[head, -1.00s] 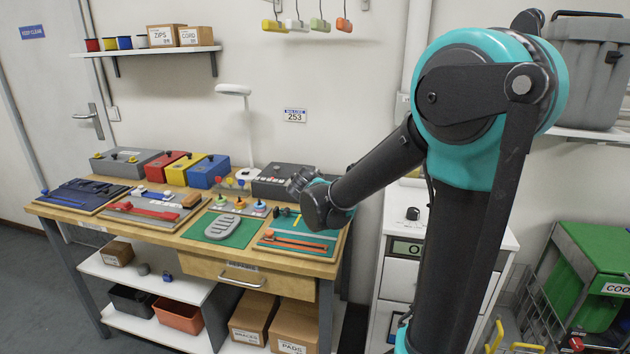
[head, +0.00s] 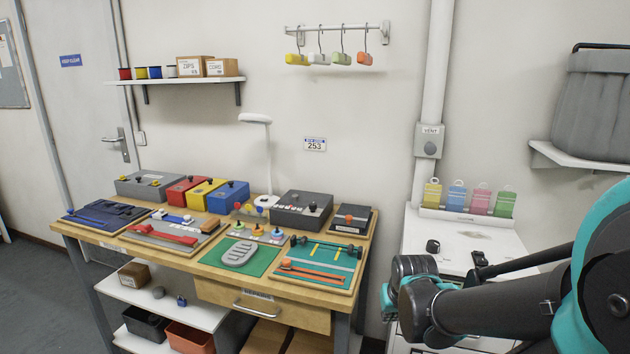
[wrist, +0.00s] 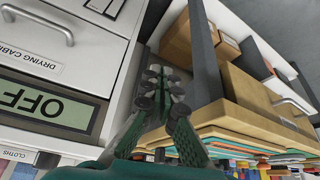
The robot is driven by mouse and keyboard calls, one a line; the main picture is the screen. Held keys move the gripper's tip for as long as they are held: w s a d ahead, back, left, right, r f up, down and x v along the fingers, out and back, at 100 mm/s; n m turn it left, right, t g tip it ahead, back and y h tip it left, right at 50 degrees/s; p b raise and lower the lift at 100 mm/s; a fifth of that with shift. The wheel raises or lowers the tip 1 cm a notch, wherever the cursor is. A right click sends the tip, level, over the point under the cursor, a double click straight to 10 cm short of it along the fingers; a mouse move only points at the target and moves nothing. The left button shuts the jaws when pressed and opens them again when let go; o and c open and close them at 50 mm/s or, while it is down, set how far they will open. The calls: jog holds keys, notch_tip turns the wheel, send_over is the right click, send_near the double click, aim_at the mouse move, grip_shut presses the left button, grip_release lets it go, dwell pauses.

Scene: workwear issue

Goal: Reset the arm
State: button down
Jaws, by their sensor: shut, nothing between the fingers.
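My arm shows at the lower right of the head view, folded low, in dark grey and teal. My gripper (wrist: 160,92) shows in the wrist view with its fingers together and nothing between them. It hangs in the gap between the white drying cabinet (wrist: 75,55) on the left and the wooden workbench (wrist: 245,105) on the right. In the head view the wrist end of my arm is in front of the white cabinet, right of the workbench (head: 210,290); the fingertips are hidden there.
The workbench holds coloured boxes (head: 205,195), a green mat (head: 215,258) and tool boards. Coloured tags (head: 455,195) stand on the white cabinet (head: 425,228). A grey bin (head: 595,105) sits on a right wall shelf. Floor is clear at the left (head: 30,280).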

jog(key=shift+s+f+g, duration=0.2)
jog(key=shift+s+f, duration=0.3)
jog(key=shift+s, duration=0.4)
jog(key=shift+s+f+g, duration=0.2)
jog(key=shift+s+f, duration=0.25)
jog(key=shift+s, duration=0.4)
